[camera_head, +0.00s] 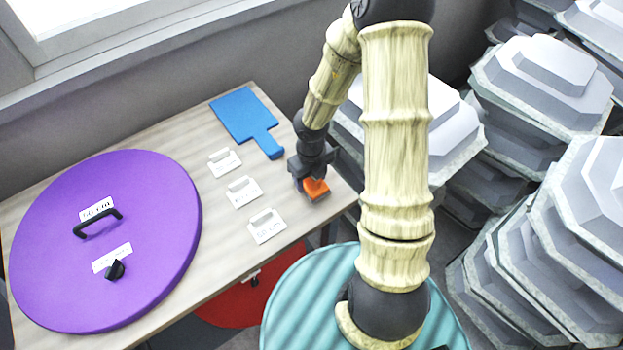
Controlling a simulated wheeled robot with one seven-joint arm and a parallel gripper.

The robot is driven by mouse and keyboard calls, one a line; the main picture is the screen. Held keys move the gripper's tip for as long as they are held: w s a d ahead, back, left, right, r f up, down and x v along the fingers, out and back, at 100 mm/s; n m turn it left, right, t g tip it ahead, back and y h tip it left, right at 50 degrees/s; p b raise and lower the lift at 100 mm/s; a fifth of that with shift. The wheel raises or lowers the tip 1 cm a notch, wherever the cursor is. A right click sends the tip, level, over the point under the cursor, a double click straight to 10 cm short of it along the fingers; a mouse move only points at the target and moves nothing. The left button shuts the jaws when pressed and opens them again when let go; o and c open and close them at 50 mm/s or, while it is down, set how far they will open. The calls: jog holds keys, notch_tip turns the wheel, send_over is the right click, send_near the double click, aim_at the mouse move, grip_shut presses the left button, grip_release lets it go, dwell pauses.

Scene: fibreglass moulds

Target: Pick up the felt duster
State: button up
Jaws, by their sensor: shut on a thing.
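An orange block-like thing, which I take to be the felt duster (316,189), is at the right end of the wooden table. My gripper (311,181) points down over it and is shut on it. The jaws hide its upper part. I cannot tell whether it rests on the table or is lifted a little.
A blue paddle-shaped board (245,115) lies behind and left of my gripper. Several small white label cards (243,192) stand nearby on the table (190,135). A large purple disc (150,220) with a black handle covers the left side. Stacked grey moulds (540,80) fill the right.

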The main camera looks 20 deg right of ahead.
notch_tip(320, 180, up, 9)
jog(key=shift+f+p, duration=0.1)
jog(key=shift+p, duration=0.9)
jog(key=shift+o, duration=1)
jog(key=shift+c, duration=0.2)
